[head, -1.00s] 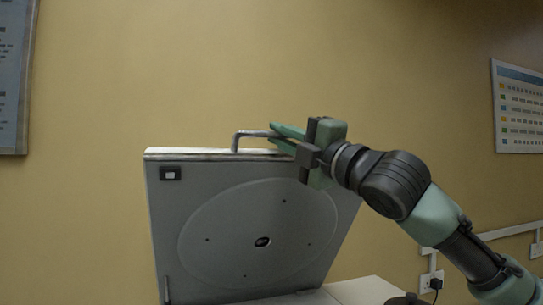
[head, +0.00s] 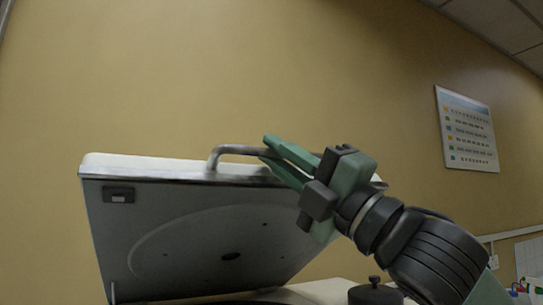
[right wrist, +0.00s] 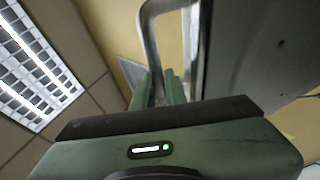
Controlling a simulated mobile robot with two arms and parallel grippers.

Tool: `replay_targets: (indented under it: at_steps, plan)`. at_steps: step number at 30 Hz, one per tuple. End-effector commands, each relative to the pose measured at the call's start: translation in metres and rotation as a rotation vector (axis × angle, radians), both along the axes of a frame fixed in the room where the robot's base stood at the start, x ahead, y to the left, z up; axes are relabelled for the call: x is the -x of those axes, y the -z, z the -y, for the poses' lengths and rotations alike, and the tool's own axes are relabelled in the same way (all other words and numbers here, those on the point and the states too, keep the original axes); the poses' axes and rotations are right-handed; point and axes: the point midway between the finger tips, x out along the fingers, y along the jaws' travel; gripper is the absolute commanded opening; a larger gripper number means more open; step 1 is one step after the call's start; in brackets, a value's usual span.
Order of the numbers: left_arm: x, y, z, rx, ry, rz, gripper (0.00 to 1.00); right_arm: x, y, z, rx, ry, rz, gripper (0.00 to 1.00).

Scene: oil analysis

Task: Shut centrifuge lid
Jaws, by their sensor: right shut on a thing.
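The centrifuge lid (head: 180,225) is a grey panel with a pale top edge and a round disc on its inner face. It stands raised and tilted in the head view. A bent metal handle (head: 232,151) rises from its upper edge; it also shows in the right wrist view (right wrist: 146,30). My right gripper (head: 268,149) is shut on the right part of the handle, its green fingers lying across the bar. In the right wrist view my right gripper's fingers (right wrist: 160,88) are close to the lid's edge. The left gripper is not in view.
A dark round knob (head: 375,295) stands on a light surface (head: 330,290) at the lower right of the lid. The yellow wall (head: 200,70) is behind, with a poster (head: 467,130) at right. Small coloured items (head: 525,288) are at the far right edge.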

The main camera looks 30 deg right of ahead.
Motion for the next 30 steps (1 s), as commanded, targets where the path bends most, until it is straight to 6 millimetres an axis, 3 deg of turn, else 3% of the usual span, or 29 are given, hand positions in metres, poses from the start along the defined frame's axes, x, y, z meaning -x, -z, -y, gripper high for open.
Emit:
replay_targets:
  at_steps: [15,16,17,30]
  plan:
    - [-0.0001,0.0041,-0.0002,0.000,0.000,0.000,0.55,0.0036,0.0069,-0.0013,0.002,-0.004,-0.004,0.00]
    - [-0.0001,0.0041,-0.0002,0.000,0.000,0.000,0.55,0.0036,0.0068,-0.0014,0.002,-0.004,-0.004,0.18]
    - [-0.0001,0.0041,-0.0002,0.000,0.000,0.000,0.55,0.0036,0.0068,-0.0013,0.002,-0.004,-0.004,0.21]
    - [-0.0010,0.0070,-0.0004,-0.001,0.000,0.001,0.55,0.0014,0.0109,-0.0005,0.001,-0.002,-0.004,0.21]
